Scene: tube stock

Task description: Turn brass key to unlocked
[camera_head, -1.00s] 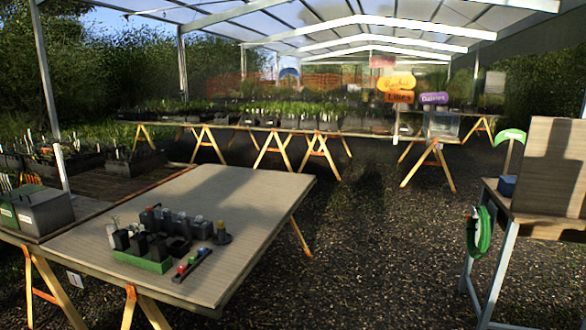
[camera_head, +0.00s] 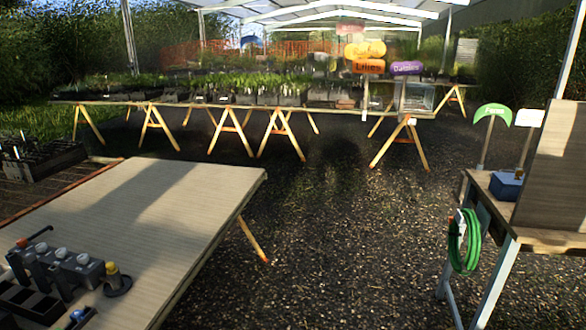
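I cannot make out a brass key in the head view. A small yellow-topped piece on a dark round base (camera_head: 115,284) stands on the near wooden table (camera_head: 170,205) at the lower left; it is too small to tell what it is. A small blue box (camera_head: 505,186) sits on the side table (camera_head: 552,238) at the right, with no key visible on it. Neither of my grippers shows in the view.
Grey bottle-like items (camera_head: 80,268) and a dark tray (camera_head: 25,303) crowd the near table's lower left corner. A green hose coil (camera_head: 465,240) hangs on the side table. Long planted trestle tables (camera_head: 250,105) stand behind. Open gravel (camera_head: 330,240) lies between.

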